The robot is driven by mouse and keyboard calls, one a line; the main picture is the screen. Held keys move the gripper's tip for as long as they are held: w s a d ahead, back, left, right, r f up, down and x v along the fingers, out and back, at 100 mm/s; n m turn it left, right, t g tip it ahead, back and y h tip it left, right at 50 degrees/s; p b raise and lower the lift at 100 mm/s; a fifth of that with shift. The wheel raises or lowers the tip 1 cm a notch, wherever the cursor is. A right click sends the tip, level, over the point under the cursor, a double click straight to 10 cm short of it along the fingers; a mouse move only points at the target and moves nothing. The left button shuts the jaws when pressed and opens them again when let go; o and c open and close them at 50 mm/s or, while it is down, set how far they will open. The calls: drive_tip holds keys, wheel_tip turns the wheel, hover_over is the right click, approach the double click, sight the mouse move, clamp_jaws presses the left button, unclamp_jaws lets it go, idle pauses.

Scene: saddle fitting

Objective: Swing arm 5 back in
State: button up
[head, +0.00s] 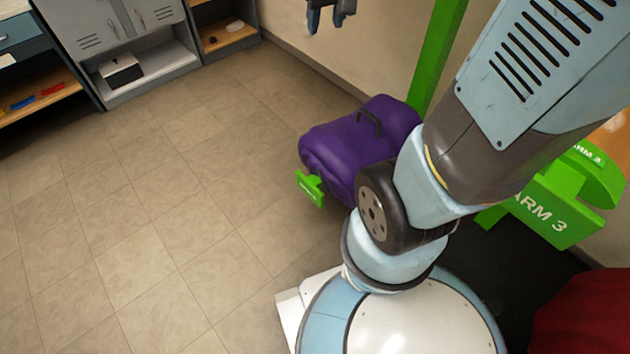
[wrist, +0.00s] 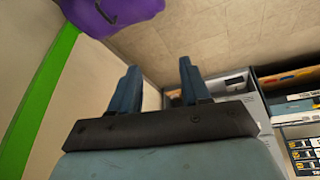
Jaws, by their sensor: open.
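No arm marked 5 can be read in either view. A green arm marked ARM 3 (head: 545,208) stands out at the right in the head view, partly behind my arm. A smaller green piece (head: 310,188) with no readable label shows at the left end of a purple bag-like bundle (head: 345,150). A green post (head: 436,55) rises behind the bundle; a green upright also shows at the left in the wrist view (wrist: 38,100). My gripper (head: 326,20) is at the top edge of the head view, cut off. In the wrist view, my gripper (wrist: 158,78) is open and empty.
Grey cabinets (head: 125,35) and a shelf unit (head: 228,35) stand along the back. A bench with coloured items (head: 38,100) is at the far left. A dark red thing (head: 585,315) is at the lower right. The tiled floor (head: 140,220) at left is clear.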

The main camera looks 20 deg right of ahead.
drive_tip(key=w+f+g, duration=0.1)
drive_tip(key=w+f, duration=0.8)
drive_tip(key=f, duration=0.4)
drive_tip(key=n+g, duration=0.3)
hover_over(321, 199)
drive_tip(key=w, duration=0.2)
drive_tip(key=shift+y, duration=0.3)
drive_tip(key=f, duration=4.8)
drive_tip(key=shift+s+d+f, duration=0.1)
drive_tip(key=shift+s+d, duration=0.1)
drive_tip(key=shift+d, duration=0.05)
wheel_tip(321, 199, down, 14)
drive_tip(key=shift+r, duration=0.1)
clamp_jaws()
